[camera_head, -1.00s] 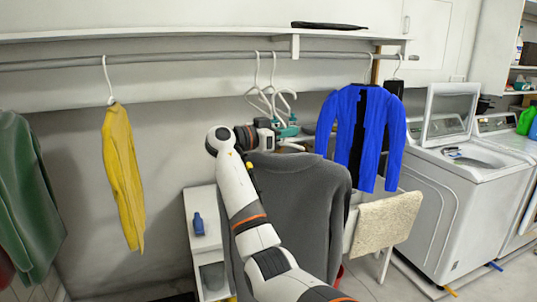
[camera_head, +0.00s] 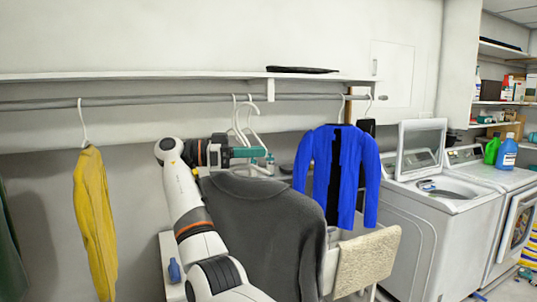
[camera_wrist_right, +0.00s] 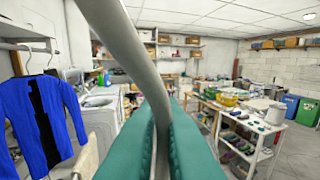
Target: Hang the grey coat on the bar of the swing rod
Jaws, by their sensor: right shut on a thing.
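The grey coat (camera_head: 268,225) hangs below my right gripper (camera_head: 250,153), in front of the wall. The right gripper's teal fingers (camera_wrist_right: 160,125) are shut on the coat's hanger (camera_wrist_right: 148,60), whose thick curved stem rises between them in the right wrist view. In the head view the gripper is below the metal bar (camera_head: 180,98). White hanger hooks (camera_head: 238,115) show just above the gripper near the bar. I cannot tell which hook belongs to the coat or whether it touches the bar. My left gripper is not in view.
A yellow garment (camera_head: 95,215) hangs at left and a blue jacket (camera_head: 340,170) at right of the coat; the bar between yellow garment and hooks is bare. A white shelf (camera_head: 180,76) runs above the bar. A chair with beige cloth (camera_head: 367,262) and a washer (camera_head: 435,215) stand right.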

